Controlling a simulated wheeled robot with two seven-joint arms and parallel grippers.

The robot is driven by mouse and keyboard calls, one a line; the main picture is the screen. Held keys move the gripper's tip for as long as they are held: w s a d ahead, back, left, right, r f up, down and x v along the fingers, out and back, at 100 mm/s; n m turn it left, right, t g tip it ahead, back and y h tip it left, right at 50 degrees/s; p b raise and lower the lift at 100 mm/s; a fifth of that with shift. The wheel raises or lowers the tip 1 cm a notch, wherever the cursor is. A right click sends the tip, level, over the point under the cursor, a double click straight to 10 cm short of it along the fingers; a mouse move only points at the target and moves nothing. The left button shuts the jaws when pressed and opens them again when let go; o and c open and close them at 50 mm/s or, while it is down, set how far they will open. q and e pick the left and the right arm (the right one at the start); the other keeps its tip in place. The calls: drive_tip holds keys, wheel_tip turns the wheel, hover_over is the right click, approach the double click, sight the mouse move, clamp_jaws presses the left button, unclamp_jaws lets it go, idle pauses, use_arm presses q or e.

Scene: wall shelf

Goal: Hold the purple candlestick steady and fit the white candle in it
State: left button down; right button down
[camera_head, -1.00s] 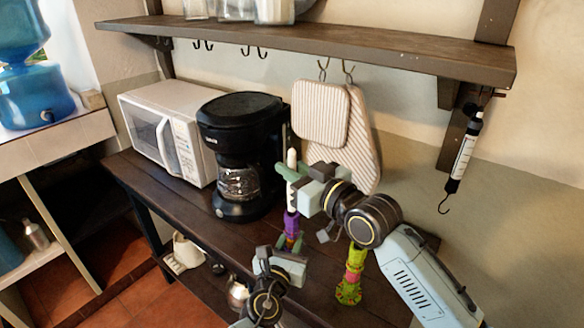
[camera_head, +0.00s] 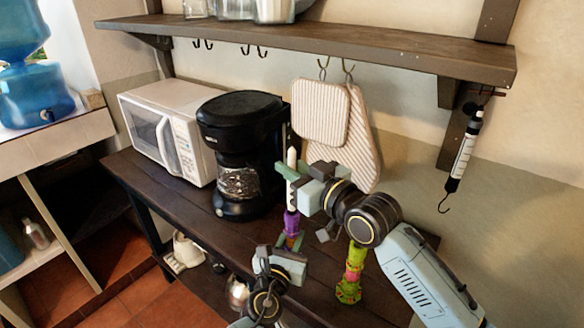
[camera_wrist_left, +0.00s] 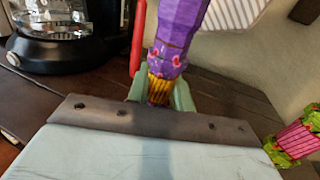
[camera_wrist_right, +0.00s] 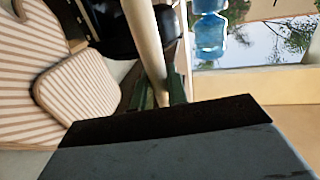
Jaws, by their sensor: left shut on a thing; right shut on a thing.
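The purple candlestick (camera_head: 292,222) stands upright over the table. My left gripper (camera_head: 288,243) is shut on its lower part; the left wrist view shows the green fingertips on both sides of its yellow ribbed section, below the purple stem (camera_wrist_left: 178,30). The white candle (camera_head: 291,157) is upright above the candlestick, roughly in line with it. My right gripper (camera_head: 291,173) is shut on the candle, which also shows between its fingers in the right wrist view (camera_wrist_right: 147,40). The candle's lower end looks close to the candlestick's top, but I cannot tell whether it is inside.
A green and pink candlestick-like piece (camera_head: 351,272) stands on the table to the right. A black coffee maker (camera_head: 240,150) and a white microwave (camera_head: 165,135) stand behind to the left. Striped pot holders (camera_head: 320,113) hang under the shelf (camera_head: 330,42). A red rod (camera_wrist_left: 138,38) shows beside the candlestick.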

sight(293, 209)
drive_tip(key=shift+f, duration=1.65)
drive_tip(key=c, duration=1.3)
unclamp_jaws()
drive_tip(key=shift+d, duration=0.1)
drive_tip(key=v, duration=1.2)
use_arm(q)
drive_tip(key=c, duration=1.2)
unclamp_jaws()
drive_tip(key=shift+o, duration=0.2)
drive_tip(key=shift+s, duration=0.1)
